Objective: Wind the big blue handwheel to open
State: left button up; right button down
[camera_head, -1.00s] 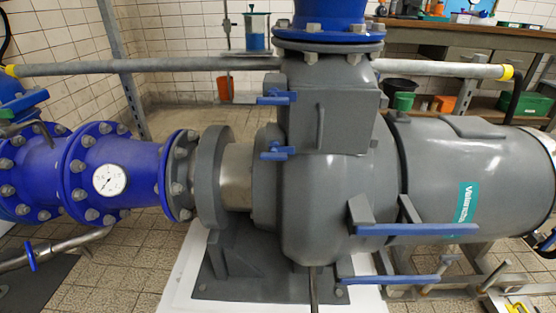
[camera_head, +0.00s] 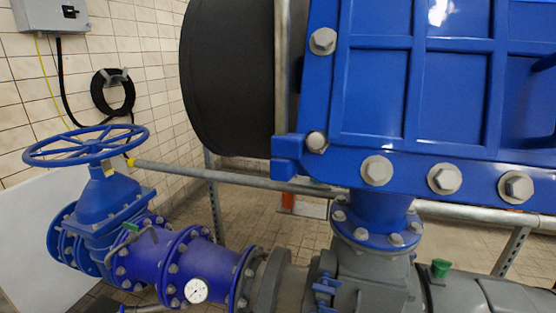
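The big blue handwheel (camera_head: 86,146) shows at the left in the head view. It is a spoked ring lying roughly level on top of a blue gate valve (camera_head: 108,197). The valve joins a blue flanged pipe (camera_head: 190,256) that runs right to the grey pump. Neither of my grippers is in view, and nothing touches the handwheel.
A large blue bolted casing (camera_head: 420,80) with a black round end (camera_head: 228,75) fills the upper right. A grey rail (camera_head: 230,179) runs behind the valve. A white gauge (camera_head: 196,290) sits on the pipe. A coiled black hose (camera_head: 113,92) and a grey box (camera_head: 50,14) hang on the tiled wall.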

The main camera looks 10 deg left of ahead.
aim_at(92, 147)
jog(key=u, duration=1.75)
